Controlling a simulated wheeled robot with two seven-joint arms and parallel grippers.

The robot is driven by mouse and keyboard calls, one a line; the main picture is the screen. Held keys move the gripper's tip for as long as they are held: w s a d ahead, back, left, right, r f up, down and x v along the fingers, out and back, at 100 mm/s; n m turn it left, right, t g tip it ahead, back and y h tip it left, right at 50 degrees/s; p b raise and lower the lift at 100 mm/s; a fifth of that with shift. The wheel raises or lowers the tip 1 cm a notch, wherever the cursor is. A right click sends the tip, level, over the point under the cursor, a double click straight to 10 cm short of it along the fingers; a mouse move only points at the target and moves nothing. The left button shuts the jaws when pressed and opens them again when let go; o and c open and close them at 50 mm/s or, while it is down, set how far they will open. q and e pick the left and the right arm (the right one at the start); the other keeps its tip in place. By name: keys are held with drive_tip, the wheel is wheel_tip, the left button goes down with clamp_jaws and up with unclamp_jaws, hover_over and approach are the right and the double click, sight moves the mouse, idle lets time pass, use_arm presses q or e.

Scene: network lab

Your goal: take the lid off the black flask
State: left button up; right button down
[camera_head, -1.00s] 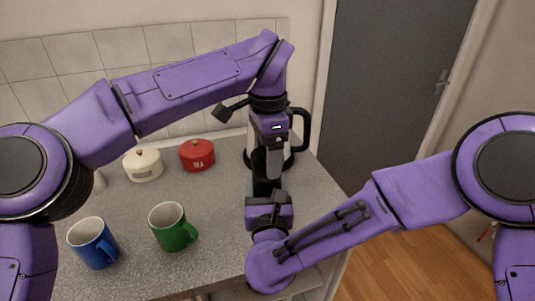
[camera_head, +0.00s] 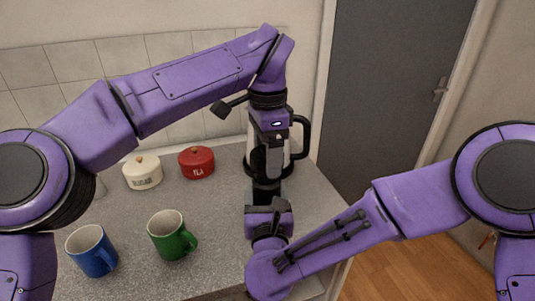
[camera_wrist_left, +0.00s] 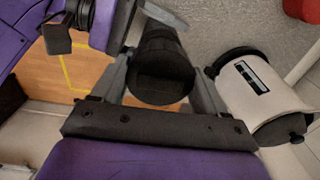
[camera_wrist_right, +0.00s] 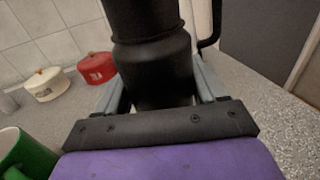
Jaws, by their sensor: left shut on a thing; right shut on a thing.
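The black flask (camera_head: 266,188) stands upright between my two grippers in the head view, mostly hidden by them. In the right wrist view, my right gripper (camera_wrist_right: 152,92) is shut on the flask's dark body (camera_wrist_right: 152,65). In the left wrist view, my left gripper (camera_wrist_left: 163,88) is shut on the flask's black lid (camera_wrist_left: 163,80), coming from above. The left gripper (camera_head: 267,165) is above the right gripper (camera_head: 267,203) in the head view. I cannot tell whether there is a gap between lid and body.
A white and black jug with a handle (camera_head: 301,135) stands close behind the flask. A cream pot (camera_head: 143,174) and a red pot (camera_head: 197,163) stand at the back. A blue mug (camera_head: 91,252) and a green mug (camera_head: 170,237) stand at the front left. The counter between is clear.

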use_arm(q)
wheel_tip(320, 180, up, 4)
drive_tip(key=shift+r, duration=0.1)
use_arm(e)
unclamp_jaws()
